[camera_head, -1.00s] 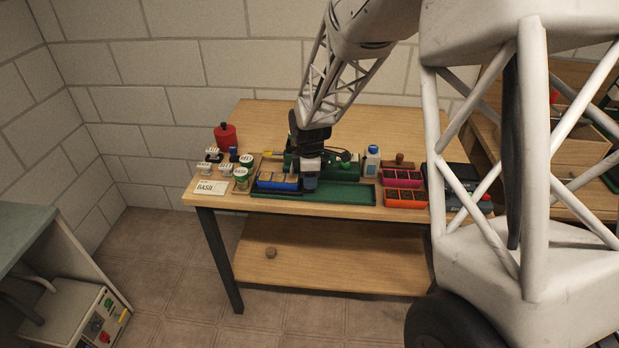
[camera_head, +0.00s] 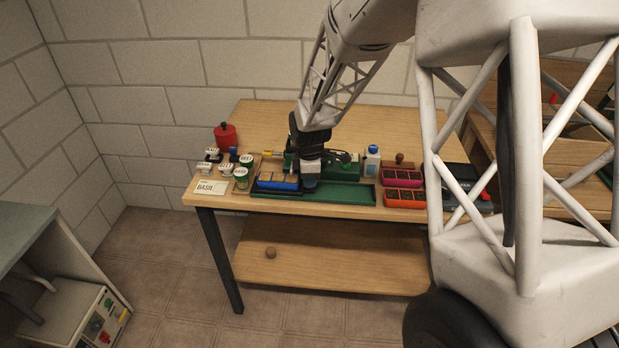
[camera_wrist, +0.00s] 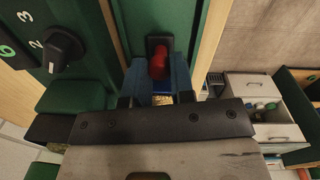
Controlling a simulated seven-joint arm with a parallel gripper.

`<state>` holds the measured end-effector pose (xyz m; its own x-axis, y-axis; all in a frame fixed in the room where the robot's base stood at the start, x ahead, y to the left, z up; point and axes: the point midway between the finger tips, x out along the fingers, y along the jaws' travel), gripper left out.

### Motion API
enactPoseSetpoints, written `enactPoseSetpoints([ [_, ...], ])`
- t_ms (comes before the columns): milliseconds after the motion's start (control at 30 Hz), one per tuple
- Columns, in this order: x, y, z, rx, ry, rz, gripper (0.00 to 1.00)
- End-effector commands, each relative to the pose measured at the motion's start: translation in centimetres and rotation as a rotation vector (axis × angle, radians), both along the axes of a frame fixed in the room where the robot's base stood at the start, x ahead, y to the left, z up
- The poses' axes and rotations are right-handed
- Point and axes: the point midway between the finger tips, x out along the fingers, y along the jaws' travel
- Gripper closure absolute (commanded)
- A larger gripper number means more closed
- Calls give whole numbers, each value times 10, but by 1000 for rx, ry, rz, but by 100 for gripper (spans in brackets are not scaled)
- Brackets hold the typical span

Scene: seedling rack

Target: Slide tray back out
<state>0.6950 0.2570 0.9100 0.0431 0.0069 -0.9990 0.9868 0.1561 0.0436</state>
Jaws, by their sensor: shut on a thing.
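The blue tray (camera_head: 278,181) with brown cells sits at the left end of a long green channel (camera_head: 345,193) on the wooden table. My gripper (camera_head: 310,184) points down just right of the tray. In the wrist view, my gripper (camera_wrist: 158,75) has blue-grey fingers on both sides of a red handle (camera_wrist: 158,62) with a black base, and it looks shut on this handle. A bit of blue and yellow shows between the fingers. The join between handle and tray is hidden.
Seed jars (camera_head: 241,177) and a BASIL card (camera_head: 207,187) stand left of the tray. A green panel with a black knob (camera_wrist: 63,46) is behind. The channel's right part is empty.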

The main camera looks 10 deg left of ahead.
Motion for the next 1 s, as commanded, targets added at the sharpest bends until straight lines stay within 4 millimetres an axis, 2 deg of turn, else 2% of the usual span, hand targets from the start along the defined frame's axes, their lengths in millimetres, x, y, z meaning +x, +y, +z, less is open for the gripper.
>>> enactPoseSetpoints([
  [167,0,-6,0,0,1,0,100],
  [367,0,-29,0,0,0,-3,100],
  [800,0,-118,0,0,0,-5,100],
  [1000,0,-152,0,0,0,-3,100],
])
